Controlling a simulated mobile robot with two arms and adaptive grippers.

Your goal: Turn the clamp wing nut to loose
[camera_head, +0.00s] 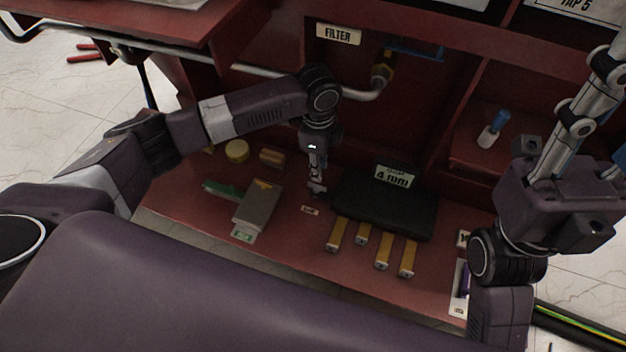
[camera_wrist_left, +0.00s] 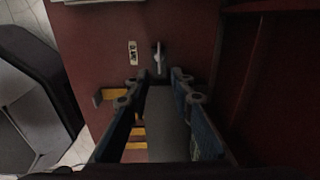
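A small grey upright piece, which looks like the clamp wing nut (camera_wrist_left: 159,58), stands on the red shelf beside a small white label in the left wrist view. It lies just beyond my left fingertips, roughly in line with the gap between them. In the head view my left gripper (camera_head: 317,188) points down at the shelf, near the small label (camera_head: 310,210), and hides the nut. In the wrist view my left gripper (camera_wrist_left: 158,88) is open, its fingers apart with nothing held. My right gripper (camera_head: 585,120) is raised at the right; its fingertips are not clearly shown.
A grey block (camera_head: 258,207) lies to the left. A pipe (camera_head: 365,95) runs above.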

